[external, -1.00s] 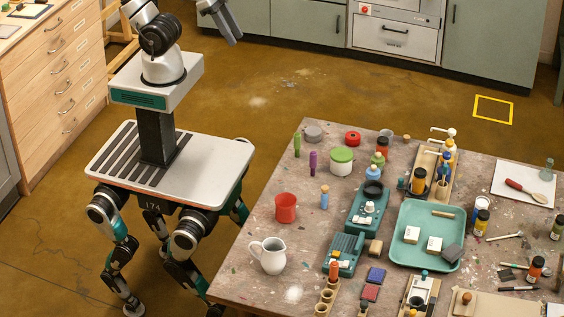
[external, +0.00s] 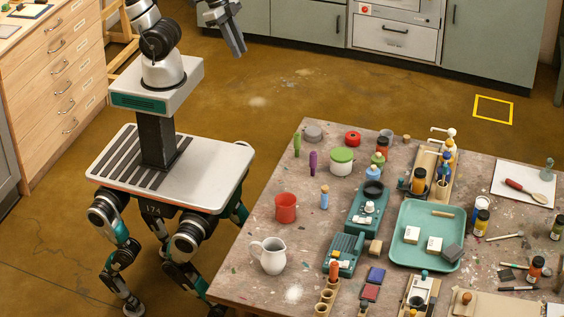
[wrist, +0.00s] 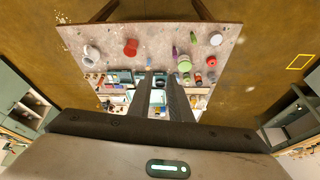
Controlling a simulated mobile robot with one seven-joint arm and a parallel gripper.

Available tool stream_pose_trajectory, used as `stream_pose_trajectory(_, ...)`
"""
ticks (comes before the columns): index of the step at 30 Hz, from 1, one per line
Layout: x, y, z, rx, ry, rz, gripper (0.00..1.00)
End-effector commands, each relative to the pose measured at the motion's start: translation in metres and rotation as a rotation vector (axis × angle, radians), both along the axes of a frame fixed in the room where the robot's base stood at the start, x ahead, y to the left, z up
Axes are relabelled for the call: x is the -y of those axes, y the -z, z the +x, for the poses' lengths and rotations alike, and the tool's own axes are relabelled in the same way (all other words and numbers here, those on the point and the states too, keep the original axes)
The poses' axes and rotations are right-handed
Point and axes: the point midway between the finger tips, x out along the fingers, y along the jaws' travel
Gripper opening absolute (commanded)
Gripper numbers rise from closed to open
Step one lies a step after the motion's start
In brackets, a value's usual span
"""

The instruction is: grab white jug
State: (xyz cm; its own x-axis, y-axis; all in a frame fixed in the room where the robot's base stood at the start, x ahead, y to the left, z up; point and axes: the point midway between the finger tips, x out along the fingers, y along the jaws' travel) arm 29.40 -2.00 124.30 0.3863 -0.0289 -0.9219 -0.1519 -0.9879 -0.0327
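The white jug (external: 273,257) stands upright near the left front edge of the paint-spattered table, its handle pointing left. It also shows at the upper left of the wrist view (wrist: 91,53). My gripper (external: 239,52) hangs high in the external view, well away from the jug. In the wrist view its two dark fingers (wrist: 161,74) have a gap between them and nothing held. The tabletop shows beyond and between the fingers.
A red cup (external: 286,208) stands just behind the jug. A green scale-like device (external: 344,254) and small pots are to its right. A teal tray (external: 405,259) holds white blocks. The table's left edge is close to the jug.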

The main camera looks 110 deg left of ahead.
Motion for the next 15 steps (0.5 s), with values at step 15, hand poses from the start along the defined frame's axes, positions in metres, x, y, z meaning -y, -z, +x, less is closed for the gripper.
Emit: stream_pose_trajectory(15, 0.129, 0.24, 0.099, -0.268, 0.739, -0.307, 0.18)
